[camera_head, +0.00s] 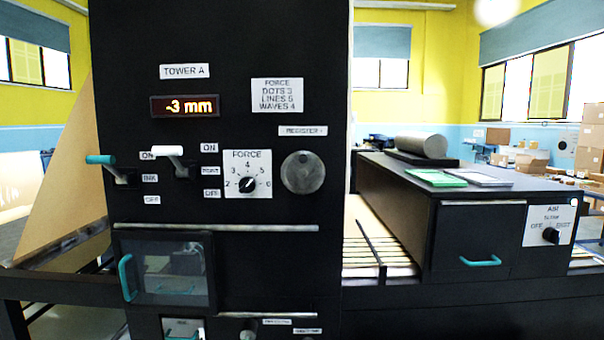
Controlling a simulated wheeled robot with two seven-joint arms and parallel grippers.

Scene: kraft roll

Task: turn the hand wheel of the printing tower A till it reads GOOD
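The black front of printing tower A (230,60) fills the left and middle of the head view, with a "TOWER A" label near its top. Its small display (185,106) shows orange digits that read -3 mm. A round grey hand wheel (302,172) sits on the right side of the panel, under a label that seems to read REGISTER. Nothing touches the wheel. Neither of my grippers is in view.
Beside the wheel is a FORCE dial (247,184). Left of it are a white-handled lever (168,151) and a teal-handled lever (100,160). A windowed door (165,270) is below. A black cabinet (470,240) with a teal drawer handle stands at right.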

